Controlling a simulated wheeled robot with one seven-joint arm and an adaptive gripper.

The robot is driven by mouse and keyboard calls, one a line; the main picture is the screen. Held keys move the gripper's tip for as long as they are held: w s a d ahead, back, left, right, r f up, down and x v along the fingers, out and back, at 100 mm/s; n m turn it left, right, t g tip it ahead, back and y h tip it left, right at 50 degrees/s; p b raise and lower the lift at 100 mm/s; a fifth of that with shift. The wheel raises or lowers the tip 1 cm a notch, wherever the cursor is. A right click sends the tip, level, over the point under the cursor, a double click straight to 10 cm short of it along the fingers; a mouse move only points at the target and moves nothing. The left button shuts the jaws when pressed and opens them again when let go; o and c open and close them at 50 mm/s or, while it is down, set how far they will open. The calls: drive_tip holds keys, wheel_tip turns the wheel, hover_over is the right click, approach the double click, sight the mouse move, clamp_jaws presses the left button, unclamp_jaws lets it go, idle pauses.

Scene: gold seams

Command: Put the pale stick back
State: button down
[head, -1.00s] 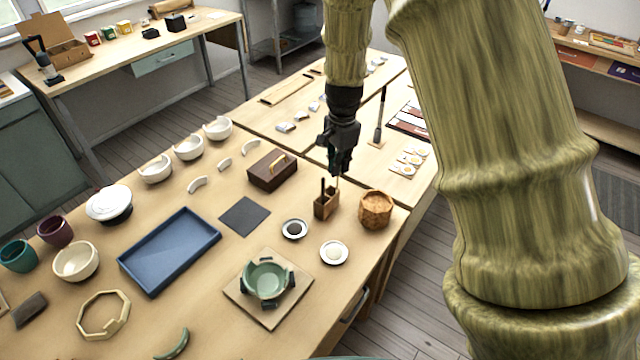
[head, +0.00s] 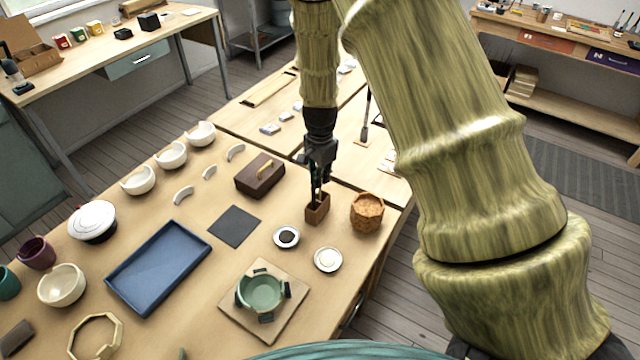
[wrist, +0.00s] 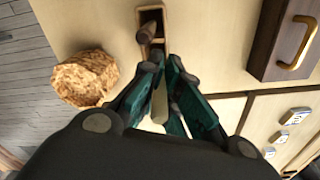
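The pale stick (wrist: 159,106) shows in the wrist view between the two teal fingers of my gripper (wrist: 165,68), which is shut on it. The stick's lower end is hidden by the fingertips. The small wooden holder (wrist: 153,14) is just beyond the fingertips, and a dark brown stick (wrist: 147,32) stands in it. In the head view my gripper (head: 317,186) points down right above the holder (head: 317,212). Whether the pale stick's end is inside the holder, I cannot tell.
Two small dishes (head: 286,237) (head: 327,260) lie in front. A dark mat (head: 234,226) and a blue tray (head: 158,267) are further left.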

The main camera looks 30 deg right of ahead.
sight(321, 188)
drive_tip(key=f, duration=0.2)
drive_tip(key=f+p, duration=0.1)
drive_tip(key=shift+s+f, duration=0.15)
drive_tip(key=shift+s, duration=0.3)
drive_tip(key=c, duration=1.6)
unclamp_jaws()
drive_tip(key=shift+w, duration=0.15)
drive_tip(key=shift+c, duration=0.2)
